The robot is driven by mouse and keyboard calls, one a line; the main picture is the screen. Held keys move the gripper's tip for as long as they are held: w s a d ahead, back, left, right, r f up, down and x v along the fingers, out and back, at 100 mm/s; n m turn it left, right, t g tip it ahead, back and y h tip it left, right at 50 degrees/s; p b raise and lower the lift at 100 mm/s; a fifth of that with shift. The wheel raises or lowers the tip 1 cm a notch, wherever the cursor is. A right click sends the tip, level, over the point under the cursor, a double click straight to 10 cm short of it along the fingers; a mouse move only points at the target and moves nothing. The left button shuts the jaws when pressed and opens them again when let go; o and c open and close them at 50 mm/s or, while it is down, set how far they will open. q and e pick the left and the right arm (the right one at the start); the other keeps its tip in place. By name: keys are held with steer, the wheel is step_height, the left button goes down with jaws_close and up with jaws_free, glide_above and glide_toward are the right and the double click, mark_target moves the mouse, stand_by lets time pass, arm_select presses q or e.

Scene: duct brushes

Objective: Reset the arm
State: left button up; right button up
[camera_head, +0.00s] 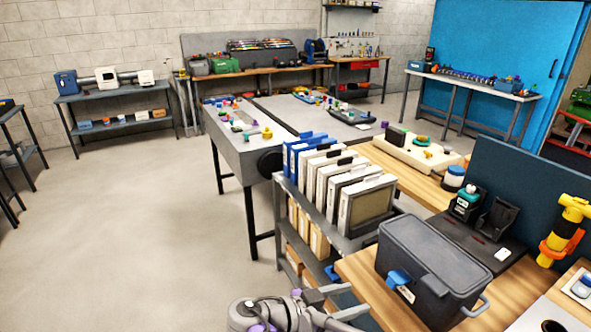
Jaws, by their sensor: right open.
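My right gripper (358,299) shows at the bottom middle of the head view, with part of my grey arm (265,313) behind it. Its two grey fingers are spread apart with nothing between them. The gripper is in front of the wooden bench's left edge, close to the dark grey lidded bin (432,262). I cannot tell whether it touches the bench. My left gripper is not in view.
A shelf cart with upright binders (366,208) stands beyond the gripper. The wooden bench (362,268) carries the bin, a dark charger stand (497,217) and a yellow-black tool (565,230). A grey table (238,150) holds small colourful parts. Open floor (130,240) lies left.

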steer(key=s+d+f+n+g+y+p, duration=0.2)
steer(key=s+d+f+n+y+p, duration=0.2)
steer(key=s+d+n+y, duration=0.4)
steer(key=s+a+f+n+t+y+p, duration=0.1)
steer(key=s+a+n+t+y+p, duration=0.1)
steer(key=s+a+n+y, duration=0.3)
steer(key=shift+s+f+y+p, duration=0.4)
steer(key=shift+s+p, duration=0.3)
steer(key=shift+s, duration=0.65)
